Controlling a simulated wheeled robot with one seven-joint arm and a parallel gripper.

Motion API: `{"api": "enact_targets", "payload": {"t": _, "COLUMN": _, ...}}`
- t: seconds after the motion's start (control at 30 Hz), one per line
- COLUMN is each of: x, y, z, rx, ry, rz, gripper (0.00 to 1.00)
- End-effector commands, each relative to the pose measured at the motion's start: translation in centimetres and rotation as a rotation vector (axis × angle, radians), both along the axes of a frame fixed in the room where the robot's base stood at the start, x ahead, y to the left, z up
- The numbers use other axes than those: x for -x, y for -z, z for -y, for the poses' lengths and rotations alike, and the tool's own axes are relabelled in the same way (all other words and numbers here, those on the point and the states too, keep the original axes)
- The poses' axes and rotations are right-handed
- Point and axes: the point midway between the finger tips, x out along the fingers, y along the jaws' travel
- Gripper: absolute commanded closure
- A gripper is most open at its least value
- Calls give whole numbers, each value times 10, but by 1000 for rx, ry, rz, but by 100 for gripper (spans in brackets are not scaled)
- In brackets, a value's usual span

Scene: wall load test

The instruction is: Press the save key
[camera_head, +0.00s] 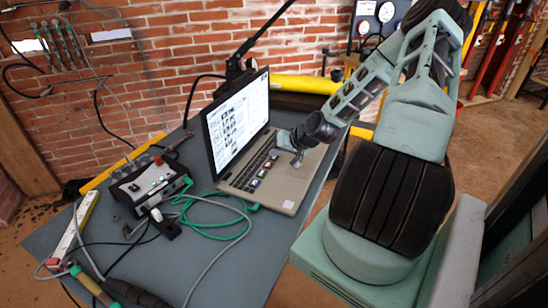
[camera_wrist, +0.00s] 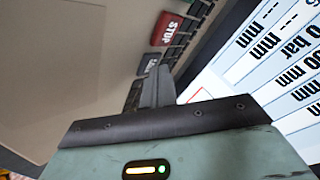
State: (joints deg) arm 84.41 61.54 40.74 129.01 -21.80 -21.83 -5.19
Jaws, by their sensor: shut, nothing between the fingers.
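The laptop (camera_head: 285,190) stands open on the table with a row of coloured keys (camera_head: 262,170) along its keyboard. In the wrist view a red STOP key (camera_wrist: 166,28) is readable, with a grey-blue key (camera_wrist: 148,62) beside it whose small label I cannot read surely. A further dark key (camera_wrist: 132,97) is partly hidden by my gripper's fingers. I cannot tell which key is save. My gripper (camera_wrist: 158,74) is shut and empty, its fingertips close over the keys near the screen side. In the head view my gripper (camera_head: 297,160) is over the laptop's right part; contact cannot be told.
The lit laptop screen (camera_head: 238,118) rises close behind the keyboard. A control box (camera_head: 148,183) with green and grey cables stands left of the laptop on the grey table (camera_head: 240,270). A yellow cylinder (camera_head: 305,84) lies behind, before a brick wall.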

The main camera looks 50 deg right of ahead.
Motion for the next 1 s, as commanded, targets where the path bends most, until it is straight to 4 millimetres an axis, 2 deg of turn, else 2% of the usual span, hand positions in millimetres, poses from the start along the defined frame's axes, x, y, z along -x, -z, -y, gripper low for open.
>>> {"api": "enact_targets", "payload": {"t": 0.27, "x": 0, "y": -1, "z": 0, "rx": 0, "ry": 0, "rz": 0, "gripper": 100}}
{"api": "enact_targets", "payload": {"t": 0.6, "x": 0, "y": -16, "z": 0, "rx": 0, "ry": -1, "rz": -1, "gripper": 100}}
{"api": "enact_targets", "payload": {"t": 1.0, "x": 0, "y": -18, "z": 0, "rx": 0, "ry": 0, "rz": 0, "gripper": 100}}
